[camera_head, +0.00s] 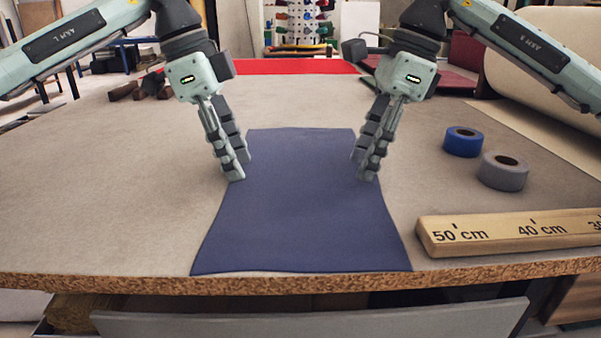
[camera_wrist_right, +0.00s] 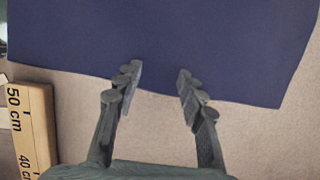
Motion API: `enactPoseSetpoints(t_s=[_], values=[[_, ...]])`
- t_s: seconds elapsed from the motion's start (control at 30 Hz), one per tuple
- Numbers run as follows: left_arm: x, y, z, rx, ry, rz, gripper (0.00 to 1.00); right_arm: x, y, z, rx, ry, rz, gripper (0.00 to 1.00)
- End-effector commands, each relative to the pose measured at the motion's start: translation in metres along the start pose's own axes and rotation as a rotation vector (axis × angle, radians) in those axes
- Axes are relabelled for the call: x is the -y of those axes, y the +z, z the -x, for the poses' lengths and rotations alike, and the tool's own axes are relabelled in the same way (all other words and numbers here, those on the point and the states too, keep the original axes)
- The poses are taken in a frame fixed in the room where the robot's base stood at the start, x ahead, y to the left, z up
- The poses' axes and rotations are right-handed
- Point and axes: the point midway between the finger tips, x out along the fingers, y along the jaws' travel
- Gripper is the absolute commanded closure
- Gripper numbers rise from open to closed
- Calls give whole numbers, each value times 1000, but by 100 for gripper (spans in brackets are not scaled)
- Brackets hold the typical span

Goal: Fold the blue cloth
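The blue cloth (camera_head: 300,215) lies flat and spread out on the table, its near edge close to the table's front edge. Its left and right sides curve slightly inward. My left gripper (camera_head: 241,170) is at the cloth's left side, fingers pointing down, and looks open with nothing between its fingers. My right gripper (camera_head: 363,170) is at the cloth's right side. In the right wrist view, the right gripper (camera_wrist_right: 157,72) is open, its fingertips apart over the edge of the cloth (camera_wrist_right: 180,35). I cannot tell whether the fingertips touch the cloth.
A wooden ruler (camera_head: 510,233) lies at the right front of the table (camera_head: 120,200). A blue tape roll (camera_head: 463,142) and a grey tape roll (camera_head: 503,171) stand behind it. Dark-handled tools (camera_head: 150,86) lie at the back left. The table's left side is clear.

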Motion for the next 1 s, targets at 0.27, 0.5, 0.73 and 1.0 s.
enactPoseSetpoints(t_s=[0.27, 0.5, 0.73, 1.0], values=[[0, 1, -2, -1, 0, 0, 60, 0, -1, -3, 0, 1, -1, 60], [0, 1, -4, 0, 1, 0, 70, 0, -1, -4, 0, 1, -1, 70], [0, 1, -4, 0, 2, 0, 84, 0, -2, -5, -1, 2, -1, 85], [0, 1, -6, 1, 2, 0, 100, 0, -2, -7, -1, 2, -1, 100]])
